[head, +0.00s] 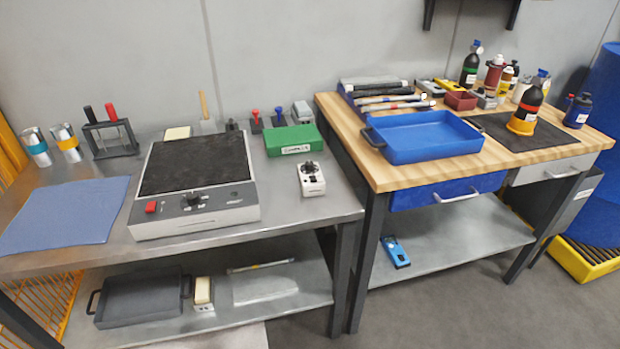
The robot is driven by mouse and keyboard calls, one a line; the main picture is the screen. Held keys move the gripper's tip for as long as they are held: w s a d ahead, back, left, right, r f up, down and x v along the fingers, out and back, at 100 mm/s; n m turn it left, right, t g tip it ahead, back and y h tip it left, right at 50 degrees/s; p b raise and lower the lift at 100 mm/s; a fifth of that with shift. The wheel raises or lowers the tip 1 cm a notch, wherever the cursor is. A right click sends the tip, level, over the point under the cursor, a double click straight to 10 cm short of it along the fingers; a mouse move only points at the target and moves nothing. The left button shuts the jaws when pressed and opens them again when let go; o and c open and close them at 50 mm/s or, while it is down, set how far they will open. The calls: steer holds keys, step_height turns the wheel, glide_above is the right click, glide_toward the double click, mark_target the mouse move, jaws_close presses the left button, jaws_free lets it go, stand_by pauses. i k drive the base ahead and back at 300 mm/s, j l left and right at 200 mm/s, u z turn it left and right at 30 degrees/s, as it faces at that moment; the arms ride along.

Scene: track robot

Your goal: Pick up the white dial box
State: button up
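The white dial box (312,180) is a small white box with a black dial on its top. It stands on the grey metal bench (300,213), near the bench's front right corner. It is to the right of the hot plate and in front of the green box, apart from both. Nothing covers it. My gripper is not in view.
The hot plate (194,218) with a black top fills the bench's middle. A green box (293,141) is behind the dial box. A blue cloth (65,214) lies at left. A wooden-topped bench at right holds a blue tray (425,152) and several bottles.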

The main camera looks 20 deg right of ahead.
mark_target(308, 189)
steer(key=i+j, duration=0.15)
steer(key=j, duration=0.15)
steer(key=i+j, duration=0.15)
steer(key=j, duration=0.2)
steer(key=i+j, duration=0.15)
steer(key=j, duration=0.15)
steer(key=i+j+z, duration=0.15)
steer(key=j+z, duration=0.2)
steer(key=i+j+z, duration=0.1)
steer(key=j+z, duration=0.25)
steer(key=l+z, duration=0.1)
steer(key=z, duration=0.95)
